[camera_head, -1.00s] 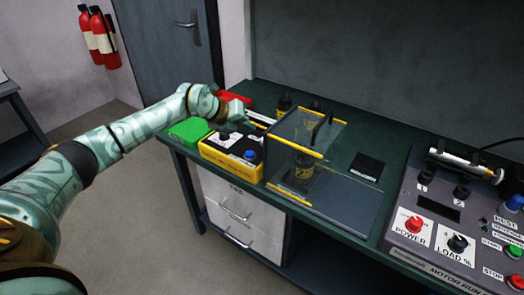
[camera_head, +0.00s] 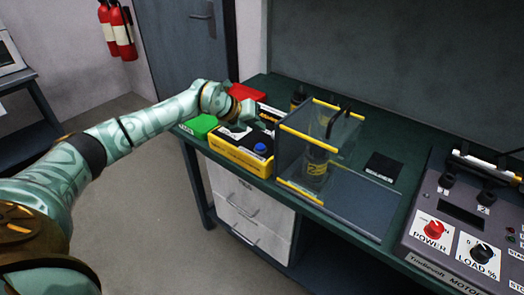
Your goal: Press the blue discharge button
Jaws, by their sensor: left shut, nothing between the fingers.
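The blue discharge button (camera_head: 260,149) sits on the right part of the top of a yellow box (camera_head: 236,158) with a black and white panel. The box stands at the front edge of the dark green bench. My left gripper (camera_head: 258,122) is shut and empty. It is over the rear of the yellow box, above and behind the blue button in the picture, apart from it. The gripper and wrist hide part of the box's panel. My right gripper is out of view.
A clear guard box (camera_head: 290,150) with yellow edges, holding a black cylinder (camera_head: 317,166), stands just right of the button. A green bin (camera_head: 199,125) and a red bin (camera_head: 246,92) are beside my left wrist. A grey motor console (camera_head: 440,222) is at right.

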